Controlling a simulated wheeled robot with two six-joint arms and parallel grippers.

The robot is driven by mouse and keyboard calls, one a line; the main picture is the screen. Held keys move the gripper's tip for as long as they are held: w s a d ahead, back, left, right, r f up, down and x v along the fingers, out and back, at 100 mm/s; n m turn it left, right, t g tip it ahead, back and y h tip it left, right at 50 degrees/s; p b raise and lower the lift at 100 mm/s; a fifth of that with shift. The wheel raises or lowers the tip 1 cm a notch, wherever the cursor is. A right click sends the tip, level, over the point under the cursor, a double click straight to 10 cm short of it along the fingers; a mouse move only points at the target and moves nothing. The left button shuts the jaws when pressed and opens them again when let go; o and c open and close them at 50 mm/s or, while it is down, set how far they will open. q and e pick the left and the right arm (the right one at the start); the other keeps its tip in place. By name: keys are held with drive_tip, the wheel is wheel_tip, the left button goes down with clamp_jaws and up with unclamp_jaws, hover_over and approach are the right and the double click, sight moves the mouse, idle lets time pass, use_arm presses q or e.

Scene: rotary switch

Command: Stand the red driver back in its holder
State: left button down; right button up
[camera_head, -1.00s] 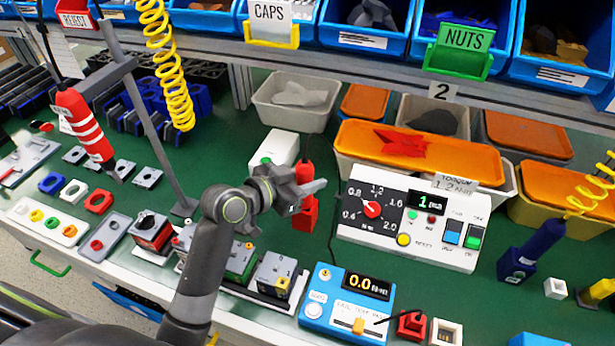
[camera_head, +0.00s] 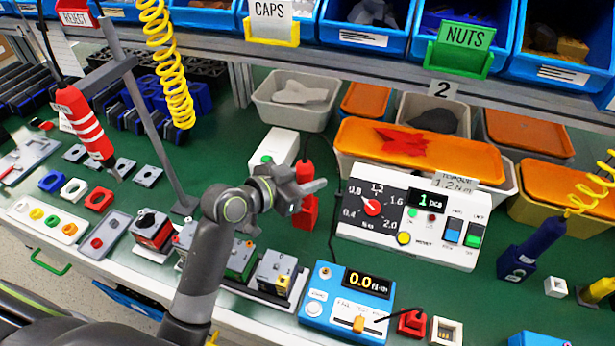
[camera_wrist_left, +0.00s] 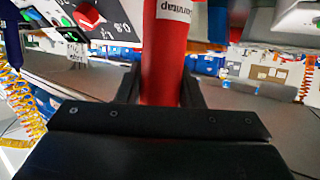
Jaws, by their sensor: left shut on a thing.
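The red driver (camera_head: 306,214) is held upright in the head view, with its lower part showing below my left gripper (camera_head: 308,187). In the left wrist view the red driver (camera_wrist_left: 162,65), with a white label, stands between the two dark fingers of my left gripper (camera_wrist_left: 160,92), which is shut on it. A small red square block (camera_head: 411,324) sits at the bench's front, right of the blue meter; it looks like a holder, but I cannot be sure it is the driver's. The driver is apart from it, up and to the left. My right gripper is not in view.
The blue meter (camera_head: 330,312) and the white torque box (camera_head: 450,245) stand right of the driver. A white square holder (camera_head: 446,333) is beside the red block. A blue driver (camera_head: 530,250) is farther right. A red-striped hanging tool (camera_head: 85,125) and post are left.

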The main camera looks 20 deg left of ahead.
use_arm(q)
drive_tip(key=c, duration=0.9)
unclamp_jaws()
drive_tip(key=shift+f, duration=0.1)
drive_tip(key=v, duration=1.7)
drive_tip(key=shift+s, duration=0.15)
drive_tip(key=shift+a, duration=0.1)
